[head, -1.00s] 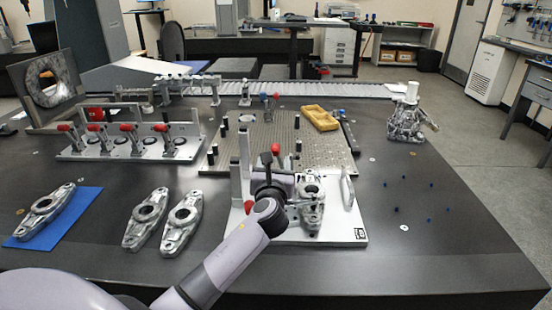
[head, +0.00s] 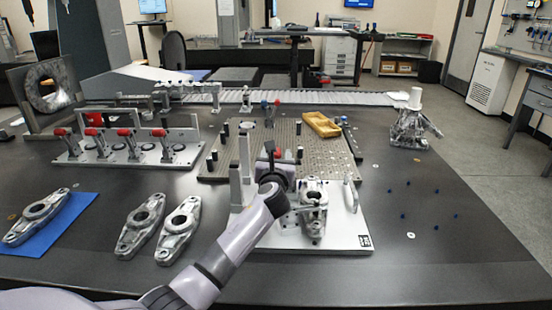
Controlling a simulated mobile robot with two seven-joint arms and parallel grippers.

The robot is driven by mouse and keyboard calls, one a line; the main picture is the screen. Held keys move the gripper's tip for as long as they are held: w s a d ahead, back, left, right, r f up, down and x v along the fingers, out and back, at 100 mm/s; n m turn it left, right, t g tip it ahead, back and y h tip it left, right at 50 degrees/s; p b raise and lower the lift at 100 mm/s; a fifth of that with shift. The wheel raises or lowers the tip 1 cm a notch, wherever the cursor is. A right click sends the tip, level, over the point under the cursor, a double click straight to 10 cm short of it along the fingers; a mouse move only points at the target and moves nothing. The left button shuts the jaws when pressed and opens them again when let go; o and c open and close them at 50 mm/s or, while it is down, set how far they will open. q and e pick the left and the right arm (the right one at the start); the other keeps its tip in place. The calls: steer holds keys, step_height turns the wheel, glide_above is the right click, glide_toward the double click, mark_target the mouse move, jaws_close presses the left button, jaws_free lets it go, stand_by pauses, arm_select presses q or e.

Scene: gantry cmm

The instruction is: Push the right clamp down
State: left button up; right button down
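A white fixture plate (head: 345,238) holds a grey metal casting (head: 313,215) at the table's front middle. A red handle (head: 277,154) stands upright behind my wrist; it looks like a clamp handle, but its base is hidden. A silver upright piece (head: 351,195) stands on the plate's right side; I cannot tell whether it is a clamp part. My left arm reaches in from the lower left. Its dark gripper (head: 270,162) is over the plate, close to the red handle, left of the casting. Its fingers are mostly hidden by the wrist, and contact is unclear. My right gripper is not in view.
Tall grey posts (head: 245,158) rise on the plate's left. A red-handled clamp rack (head: 130,150) and loose castings (head: 141,225) lie left. Table front right is mostly clear.

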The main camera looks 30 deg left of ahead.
arm_select(q)
jaws_close()
steer(key=shift+s+a+f+n, duration=0.3)
steer(key=shift+a+n, duration=0.1)
steer(key=shift+n, duration=0.3)
steer(key=shift+s+a+f+n, duration=0.25)
steer(key=shift+a+n, duration=0.2)
steer(key=shift+n, duration=0.25)
steer(key=shift+s+a+f+n, duration=0.2)
steer(key=shift+a+f+n, duration=0.15)
steer(key=shift+n, duration=0.35)
jaws_free()
steer(key=p+v, duration=0.1)
steer(key=v, duration=0.6)
